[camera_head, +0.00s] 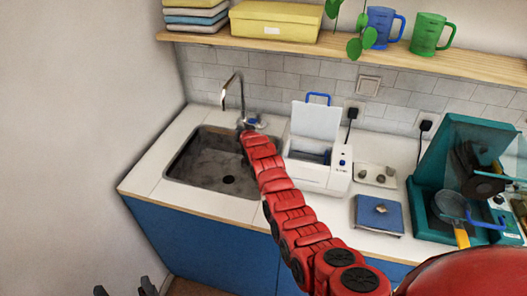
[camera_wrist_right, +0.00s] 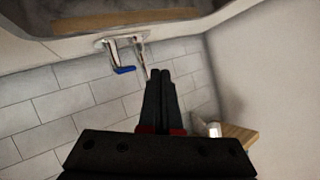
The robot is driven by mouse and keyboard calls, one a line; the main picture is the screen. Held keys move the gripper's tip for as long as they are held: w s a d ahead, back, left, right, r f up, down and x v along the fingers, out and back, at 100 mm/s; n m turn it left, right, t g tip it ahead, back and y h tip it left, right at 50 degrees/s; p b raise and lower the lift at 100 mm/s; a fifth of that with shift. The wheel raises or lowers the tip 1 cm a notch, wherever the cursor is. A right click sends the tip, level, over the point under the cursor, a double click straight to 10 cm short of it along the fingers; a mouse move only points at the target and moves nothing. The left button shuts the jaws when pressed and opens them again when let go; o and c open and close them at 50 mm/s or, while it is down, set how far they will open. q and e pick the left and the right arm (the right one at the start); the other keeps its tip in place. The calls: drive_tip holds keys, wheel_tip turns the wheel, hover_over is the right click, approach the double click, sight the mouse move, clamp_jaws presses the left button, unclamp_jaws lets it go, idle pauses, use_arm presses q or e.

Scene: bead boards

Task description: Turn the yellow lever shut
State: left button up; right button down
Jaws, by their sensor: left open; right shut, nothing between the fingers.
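No yellow lever shows on the tap. The silver tap (camera_head: 240,88) stands behind the sink and has a blue lever (camera_head: 252,121) at its base on the right. In the right wrist view, which is upside down, the blue lever (camera_wrist_right: 124,70) and the tap's spout (camera_wrist_right: 141,60) appear just left of my fingertips. My right gripper (camera_wrist_right: 160,74) is shut and empty; whether it touches the tap is unclear. In the head view my red right arm reaches the tap and hides its own gripper. My left gripper (camera_head: 125,289) is open and empty at the bottom left edge.
The grey sink (camera_head: 190,175) lies below the tap. Right of my arm stand a white machine (camera_head: 315,175) with an open lid, a tray of stones (camera_head: 392,183), a blue scale (camera_head: 378,215) and a teal box (camera_head: 425,190). A wooden shelf (camera_head: 350,49) is above.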

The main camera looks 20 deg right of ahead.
drive_tip(key=s+d+r+m+g+h, duration=0.1)
drive_tip(key=s+d+r+g, duration=0.1)
drive_tip(key=s+g, duration=0.3)
drive_tip(key=s+d+r+m+g+h+p, duration=0.1)
drive_tip(key=s+d+r+g, duration=0.2)
drive_tip(key=s+r+g, duration=0.1)
drive_tip(key=shift+s+d+r+g, duration=0.25)
drive_tip(key=shift+s+r+g, duration=0.25)
drive_tip(key=shift+s, duration=0.5)
drive_tip(key=shift+f, duration=0.2)
